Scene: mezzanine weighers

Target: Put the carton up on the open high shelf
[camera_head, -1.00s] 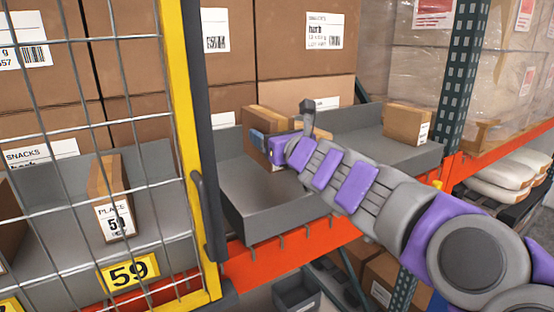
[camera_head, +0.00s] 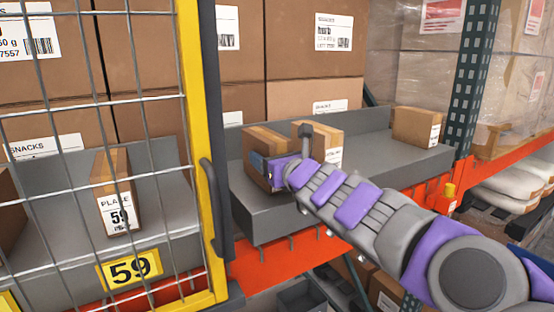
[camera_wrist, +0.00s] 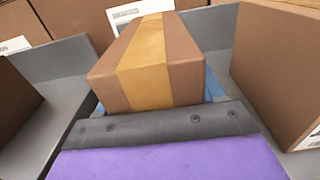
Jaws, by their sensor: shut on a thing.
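The carton (camera_head: 258,148), brown with a yellow-tan tape strip, is at the left end of the open grey shelf (camera_head: 345,187) in the head view. In the wrist view the carton (camera_wrist: 148,65) sits straight ahead, its taped top and near face showing. My gripper (camera_head: 277,172) is shut on it, reaching in from the right; a blue finger pad shows against its near side. In the wrist view, blue edges show beside its base. The carton is over the grey surface; whether it bears on it is hidden.
Another carton (camera_head: 327,147) stands close to the right, partly behind my gripper; a third carton (camera_head: 418,127) is farther right. A yellow-framed mesh panel (camera_head: 203,130) covers the bay marked 59 at left. Large boxes (camera_head: 315,45) stand behind. Clear surface lies between the right-hand cartons.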

